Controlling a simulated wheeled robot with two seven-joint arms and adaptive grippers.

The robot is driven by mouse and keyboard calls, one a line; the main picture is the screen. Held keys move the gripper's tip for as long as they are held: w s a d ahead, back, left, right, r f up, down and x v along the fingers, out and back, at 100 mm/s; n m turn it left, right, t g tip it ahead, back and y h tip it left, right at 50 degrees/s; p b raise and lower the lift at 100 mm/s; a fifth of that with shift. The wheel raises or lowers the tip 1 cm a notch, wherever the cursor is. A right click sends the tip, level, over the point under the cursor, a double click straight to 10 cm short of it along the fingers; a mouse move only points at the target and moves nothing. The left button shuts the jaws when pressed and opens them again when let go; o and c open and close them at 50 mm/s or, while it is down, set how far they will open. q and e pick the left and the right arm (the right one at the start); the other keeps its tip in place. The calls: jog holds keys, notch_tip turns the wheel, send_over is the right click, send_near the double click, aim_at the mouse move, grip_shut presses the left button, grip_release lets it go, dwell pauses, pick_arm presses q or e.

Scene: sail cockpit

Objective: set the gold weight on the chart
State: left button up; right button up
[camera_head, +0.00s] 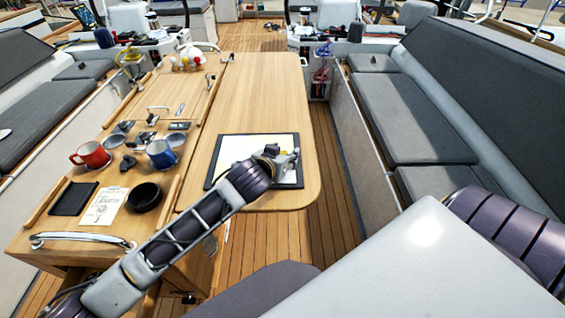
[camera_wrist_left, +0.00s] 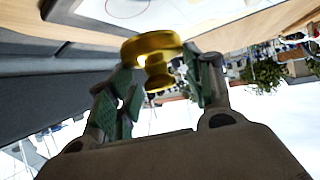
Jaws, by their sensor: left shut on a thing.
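The chart (camera_head: 234,148) is a pale sheet in a dark frame, lying on the wooden cockpit table. My left gripper (camera_head: 288,160) is over the right part of the chart, and my left arm covers its lower edge. In the left wrist view my left gripper (camera_wrist_left: 158,72) is shut on the gold weight (camera_wrist_left: 150,44), a shiny piece with a wide round disc and a narrower knob. The knob is between the green finger pads. In the head view I cannot clearly make out the weight behind the gripper. My right gripper is not in view.
A red mug (camera_head: 92,155), a blue mug (camera_head: 161,154), a black bowl (camera_head: 145,196) and a paper note (camera_head: 104,207) are on the left part of the table. The wood beyond the chart is clear. A grey cushioned bench (camera_head: 410,115) runs along the right.

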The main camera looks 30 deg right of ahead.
pick_arm(q)
jog(key=shift+f, duration=1.8)
jog(key=o, duration=1.3)
jog(key=shift+f, duration=0.1)
jog(key=shift+a, duration=0.1)
jog(key=v, duration=1.2)
